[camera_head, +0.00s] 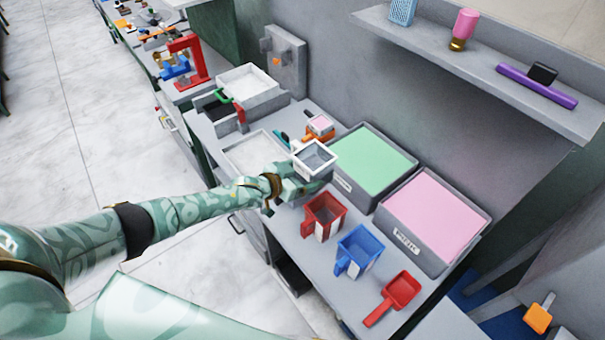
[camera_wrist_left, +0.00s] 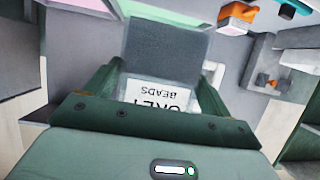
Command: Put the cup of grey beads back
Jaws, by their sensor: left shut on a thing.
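The cup of grey beads (camera_head: 315,155) is a square grey cup with a pale rim, and its inside looks grey in the head view. My left gripper (camera_head: 296,184) is shut on it and holds it over the counter, in front of the green bin. In the left wrist view the cup (camera_wrist_left: 165,55) sits between the fingers of my left gripper (camera_wrist_left: 157,88), with its white "GREY BEADS" label upside down. The cup hides the spot beneath it, so I cannot tell how high it is. My right gripper is not in view.
A red cup (camera_head: 324,215), a blue cup (camera_head: 360,250) and a red scoop (camera_head: 401,291) stand to the right along the counter. Behind are bins of green (camera_head: 375,165) and pink (camera_head: 435,215) material. A shallow white tray (camera_head: 247,152) lies left of the cup.

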